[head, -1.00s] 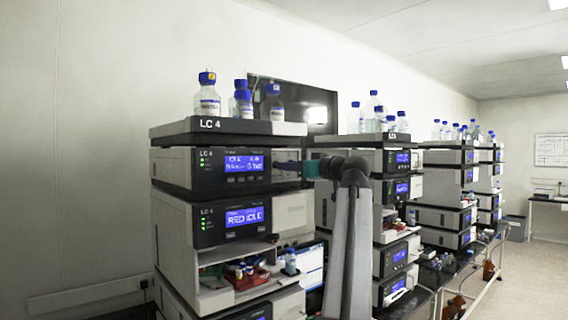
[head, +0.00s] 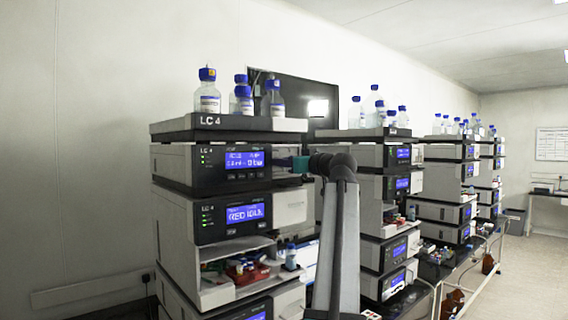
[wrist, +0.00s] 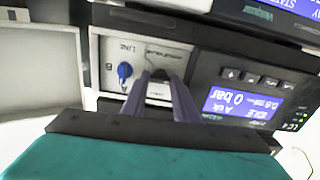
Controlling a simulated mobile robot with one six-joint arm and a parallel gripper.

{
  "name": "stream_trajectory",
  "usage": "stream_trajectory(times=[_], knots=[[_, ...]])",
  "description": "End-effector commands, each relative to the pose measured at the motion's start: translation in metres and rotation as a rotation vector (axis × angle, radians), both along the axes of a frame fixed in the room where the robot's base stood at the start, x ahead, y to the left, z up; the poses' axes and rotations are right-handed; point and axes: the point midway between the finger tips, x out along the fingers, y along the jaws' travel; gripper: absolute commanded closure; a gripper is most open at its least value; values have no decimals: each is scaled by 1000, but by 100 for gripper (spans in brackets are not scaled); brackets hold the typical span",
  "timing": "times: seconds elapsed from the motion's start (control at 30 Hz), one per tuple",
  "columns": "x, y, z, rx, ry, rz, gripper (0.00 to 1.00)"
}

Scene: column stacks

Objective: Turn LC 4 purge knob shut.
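The LC 4 stack (head: 170,215) stands left of centre in the head view. In the wrist view its pump front appears upside down, with a lit blue display (wrist: 240,104) reading 0 bar. A small blue knob (wrist: 124,71) sits on the pale panel, beside the markings LINE and B. My gripper (wrist: 160,77) points at this panel, just right of the blue knob. Its two purple fingers are apart. A dark shape shows at the fingertips; I cannot tell whether they touch it. In the head view my gripper (head: 284,165) is at the right of the upper module, its fingers hard to make out.
Blue-capped bottles (head: 208,94) stand on the LC 4 top tray (head: 230,124). An open bay below holds a red rack (head: 247,271) and small vials. A dark screen (head: 297,100) is behind. More instrument stacks (head: 392,190) stand to the right, with open floor beyond.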

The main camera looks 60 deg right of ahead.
Motion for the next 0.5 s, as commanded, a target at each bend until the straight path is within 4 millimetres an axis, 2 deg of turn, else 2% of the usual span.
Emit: stream_trajectory(times=[0.27,0.5], knots=[[0,0,0,28,-9,0,96],[-1,0,0,121,-40,0,96]])
